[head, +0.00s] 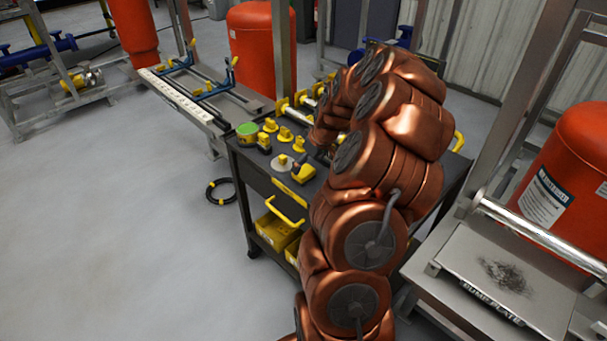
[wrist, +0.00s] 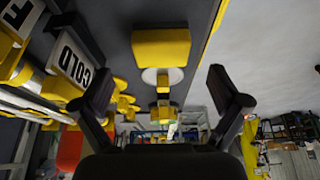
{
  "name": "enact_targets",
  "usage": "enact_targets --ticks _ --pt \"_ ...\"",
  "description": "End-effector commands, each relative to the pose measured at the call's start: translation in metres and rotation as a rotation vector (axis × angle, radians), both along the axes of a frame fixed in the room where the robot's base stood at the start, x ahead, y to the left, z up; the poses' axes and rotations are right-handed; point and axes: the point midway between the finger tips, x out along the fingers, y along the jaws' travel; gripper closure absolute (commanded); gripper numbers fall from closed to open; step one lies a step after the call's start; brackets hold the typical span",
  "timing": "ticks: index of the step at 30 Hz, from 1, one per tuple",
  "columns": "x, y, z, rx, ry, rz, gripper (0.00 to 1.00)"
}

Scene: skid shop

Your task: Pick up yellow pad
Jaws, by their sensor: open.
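A yellow pad (wrist: 160,48) lies on the dark top of a cart in the wrist view, near the upper middle. In the head view, a yellow block beside my arm (head: 303,172) looks like the same pad. My gripper (wrist: 162,92) is open and empty, its two dark fingers spread wide to either side below the pad in the picture. No contact with the pad shows. In the head view my copper arm reaches over the cart and hides most of the gripper and part of the cart top.
A pale disc with a yellow part (head: 282,162) lies beside the pad. Several yellow pieces and a green-topped tub (head: 247,129) share the cart top (head: 258,178). A COLD sign (wrist: 75,60) stands left in the wrist view. Floor left is mostly clear.

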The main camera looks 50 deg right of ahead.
Motion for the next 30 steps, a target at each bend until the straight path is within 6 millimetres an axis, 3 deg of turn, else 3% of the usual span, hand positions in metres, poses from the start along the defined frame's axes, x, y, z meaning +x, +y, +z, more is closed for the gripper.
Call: enact_targets --ticks 15,23,30 --pt "0.016 0.002 -0.043 0.002 0.001 0.000 0.02" --pt "0.017 0.002 -0.046 0.001 0.000 -0.001 0.02" --pt "0.017 0.002 -0.046 0.000 0.000 0.000 0.25"
